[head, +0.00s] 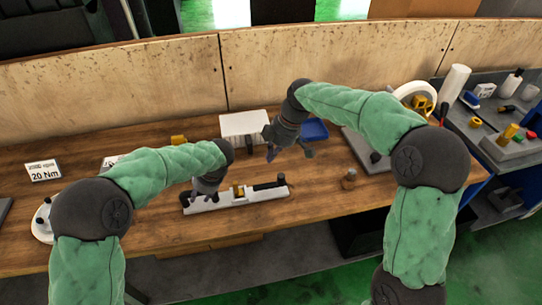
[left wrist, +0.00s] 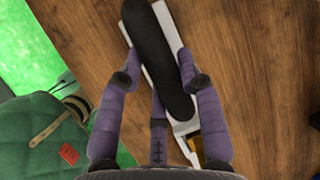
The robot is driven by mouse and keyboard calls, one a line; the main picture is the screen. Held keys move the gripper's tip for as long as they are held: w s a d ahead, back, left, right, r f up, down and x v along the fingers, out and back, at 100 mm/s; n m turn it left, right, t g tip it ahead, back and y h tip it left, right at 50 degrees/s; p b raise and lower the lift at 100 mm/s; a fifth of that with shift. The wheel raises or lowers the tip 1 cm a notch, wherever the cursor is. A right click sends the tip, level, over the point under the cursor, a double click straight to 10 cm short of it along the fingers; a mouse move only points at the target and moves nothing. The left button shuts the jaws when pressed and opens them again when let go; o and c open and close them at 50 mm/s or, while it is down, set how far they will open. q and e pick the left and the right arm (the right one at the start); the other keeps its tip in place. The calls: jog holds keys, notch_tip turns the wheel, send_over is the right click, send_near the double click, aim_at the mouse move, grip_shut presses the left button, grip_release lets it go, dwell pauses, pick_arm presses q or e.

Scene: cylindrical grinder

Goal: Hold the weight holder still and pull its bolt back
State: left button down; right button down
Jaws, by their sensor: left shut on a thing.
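The weight holder (head: 252,198) is a long white bar lying on the wooden bench, with a brass-coloured piece (head: 238,190) near its middle and a dark rod-like part (head: 268,186) at its right; I cannot tell for sure which part is the bolt. My left gripper (head: 204,195) is shut on the holder's left part. In the left wrist view its purple fingers lie around a long black rounded grip (left wrist: 158,60) above the white bar (left wrist: 184,126). My right gripper (head: 288,152) hangs above the bench behind the holder's right end, fingers spread and empty.
A white box (head: 243,125) and a blue tray (head: 314,130) stand behind the holder. A small brown knobbed piece (head: 349,179) stands to its right, with a grey plate (head: 368,150) beyond. A "20 Nm" sign (head: 43,170) is at the left. Bench between holder and knobbed piece is clear.

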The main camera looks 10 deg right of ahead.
pick_arm(q)
jog(key=shift+f, duration=0.1)
jog(key=c, duration=0.7)
grip_release()
jog(key=shift+c, duration=0.2)
jog(key=v, duration=1.2)
